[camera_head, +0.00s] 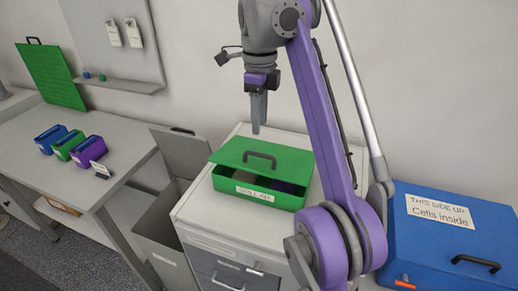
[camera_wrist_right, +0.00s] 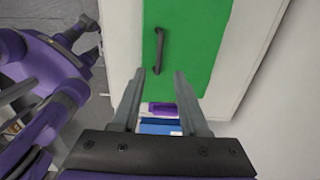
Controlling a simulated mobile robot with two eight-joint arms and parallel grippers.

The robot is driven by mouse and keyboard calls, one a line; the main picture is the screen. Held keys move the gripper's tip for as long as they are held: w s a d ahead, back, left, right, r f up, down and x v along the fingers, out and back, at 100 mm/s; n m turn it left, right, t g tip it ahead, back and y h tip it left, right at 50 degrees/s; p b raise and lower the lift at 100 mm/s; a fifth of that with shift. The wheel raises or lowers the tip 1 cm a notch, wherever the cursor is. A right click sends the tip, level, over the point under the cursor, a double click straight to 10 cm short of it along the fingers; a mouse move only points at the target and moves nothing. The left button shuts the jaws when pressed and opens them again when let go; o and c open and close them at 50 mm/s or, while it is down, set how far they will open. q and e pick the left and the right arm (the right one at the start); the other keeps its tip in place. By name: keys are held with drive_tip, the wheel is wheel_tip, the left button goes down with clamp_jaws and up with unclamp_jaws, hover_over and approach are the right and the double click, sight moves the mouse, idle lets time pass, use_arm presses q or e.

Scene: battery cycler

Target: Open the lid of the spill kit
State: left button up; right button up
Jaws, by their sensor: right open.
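The spill kit is a green box (camera_head: 258,194) with a white label on its front, on top of a grey drawer cabinet. Its green lid (camera_head: 228,152) with a dark handle (camera_head: 260,157) is ajar: a gap at the front shows dark contents. The lid (camera_wrist_right: 190,75) and handle (camera_wrist_right: 158,50) also show in the right wrist view. My right gripper (camera_head: 257,128) points down above the back of the lid, apart from it. Its fingers (camera_wrist_right: 160,80) are open and empty, with the handle beyond them. My left gripper is not in view.
The grey cabinet (camera_head: 192,215) has free top around the kit. A blue box (camera_head: 440,235) stands at right. A grey bin (camera_head: 160,235) with a raised lid is at left. A bench (camera_head: 115,190) holds blue, green and purple bins (camera_head: 92,149). The wall is behind.

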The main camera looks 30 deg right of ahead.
sight(260, 154)
wheel_tip(260, 154, down, 8)
drive_tip(key=b, duration=0.3)
drive_tip(key=shift+s+r, duration=0.15)
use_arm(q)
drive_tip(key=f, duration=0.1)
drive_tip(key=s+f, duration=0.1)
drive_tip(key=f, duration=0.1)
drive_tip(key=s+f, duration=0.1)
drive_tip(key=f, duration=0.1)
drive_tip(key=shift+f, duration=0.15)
use_arm(e)
drive_tip(key=shift+f, duration=0.4)
clamp_jaws()
